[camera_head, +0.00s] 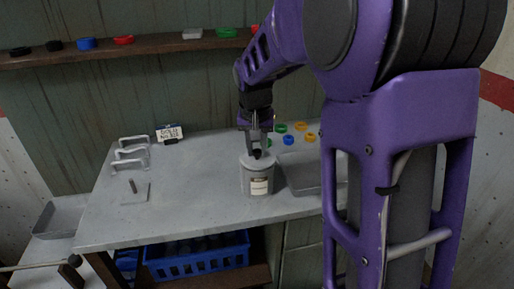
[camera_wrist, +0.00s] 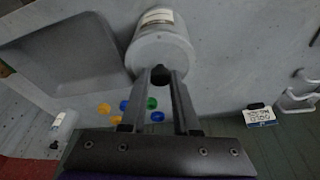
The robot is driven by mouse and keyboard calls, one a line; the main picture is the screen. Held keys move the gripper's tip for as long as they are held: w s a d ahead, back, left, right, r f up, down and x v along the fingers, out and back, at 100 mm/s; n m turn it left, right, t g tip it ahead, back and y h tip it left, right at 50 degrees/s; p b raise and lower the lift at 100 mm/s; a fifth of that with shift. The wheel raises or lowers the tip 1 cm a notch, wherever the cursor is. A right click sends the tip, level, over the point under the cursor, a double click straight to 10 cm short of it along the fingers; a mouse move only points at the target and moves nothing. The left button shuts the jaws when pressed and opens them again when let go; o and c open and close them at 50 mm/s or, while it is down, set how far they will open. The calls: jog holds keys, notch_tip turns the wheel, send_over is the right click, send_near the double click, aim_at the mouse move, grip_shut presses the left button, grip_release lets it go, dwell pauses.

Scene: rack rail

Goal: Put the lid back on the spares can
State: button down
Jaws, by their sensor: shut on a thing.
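The spares can (camera_head: 258,184) is a grey cylinder with a pale label, upright on the grey bench. It also shows in the wrist view (camera_wrist: 155,18). The grey lid (camera_head: 245,160) lies across the can's top, roughly in line with it; I cannot tell whether it is fully seated. The lid's round face fills the upper middle of the wrist view (camera_wrist: 165,50). My gripper (camera_head: 256,150) points down from above and is shut on the lid's dark knob (camera_wrist: 160,75). The fingers partly hide the knob and lid.
A grey tray (camera_head: 304,188) stands close right of the can, partly behind my arm. Coloured rings (camera_head: 282,128) lie behind it. Metal handles (camera_head: 131,152), a plate with a peg (camera_head: 135,193) and a small sign (camera_head: 169,133) are at left. The bench left of the can is clear.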

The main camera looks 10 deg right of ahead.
dwell(0.3)
jog(key=shift+c, duration=0.5)
grip_release()
jog(key=shift+r+p, duration=2.7)
jog(key=shift+r, duration=0.8)
grip_shut()
jog(key=shift+f, duration=0.25)
